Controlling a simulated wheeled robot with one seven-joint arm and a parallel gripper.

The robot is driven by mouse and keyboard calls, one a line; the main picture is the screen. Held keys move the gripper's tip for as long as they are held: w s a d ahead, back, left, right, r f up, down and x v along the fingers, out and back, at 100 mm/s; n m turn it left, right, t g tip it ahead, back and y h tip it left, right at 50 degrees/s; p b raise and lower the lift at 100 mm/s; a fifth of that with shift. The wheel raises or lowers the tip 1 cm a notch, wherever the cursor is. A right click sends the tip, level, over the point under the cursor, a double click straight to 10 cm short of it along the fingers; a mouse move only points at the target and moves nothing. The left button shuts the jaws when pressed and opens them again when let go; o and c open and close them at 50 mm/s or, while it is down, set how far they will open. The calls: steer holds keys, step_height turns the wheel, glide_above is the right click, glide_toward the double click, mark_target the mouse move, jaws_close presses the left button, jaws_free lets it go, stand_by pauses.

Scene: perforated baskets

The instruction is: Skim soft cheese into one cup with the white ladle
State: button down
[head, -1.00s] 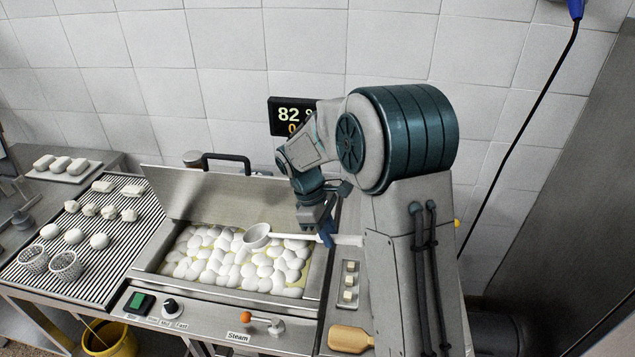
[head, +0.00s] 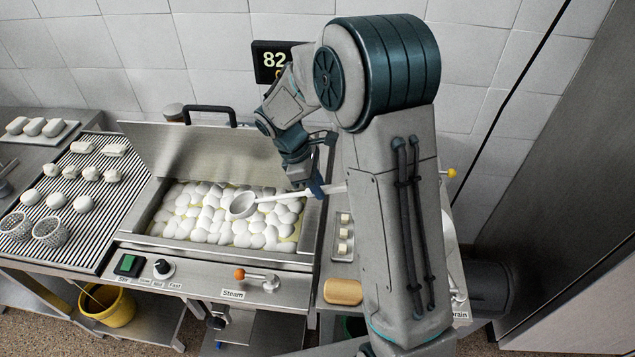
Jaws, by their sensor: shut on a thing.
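My gripper (head: 314,187) is shut on the handle of the white ladle (head: 243,206), at the right side of the vat. The ladle's bowl is over the soft cheese (head: 213,216), tilted toward the camera, and looks empty. Whether it touches the cheese cannot be told. The cheese is a mass of white lumps in pale yellow liquid, filling the open steel vat (head: 228,257). Two perforated cups, one on the left (head: 15,225) and one on the right (head: 51,231), stand at the front left of the ribbed drain board (head: 85,240). Both look empty.
Several white cheese pieces (head: 83,203) lie on the drain board. The vat's raised lid (head: 210,150) stands behind the vat. A steam lever (head: 257,278) juts at the front.

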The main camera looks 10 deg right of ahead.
steer(key=shift+f+b, duration=3.8)
steer(key=shift+f, duration=1.45)
steer(key=shift+y, duration=0.9)
step_height(320, 180, up, 13)
steer(key=p, duration=1)
steer(key=shift+f, duration=0.1)
steer(key=shift+r+t+p, duration=0.3)
steer(key=shift+r+p, duration=0.45)
steer(key=shift+r, duration=0.55)
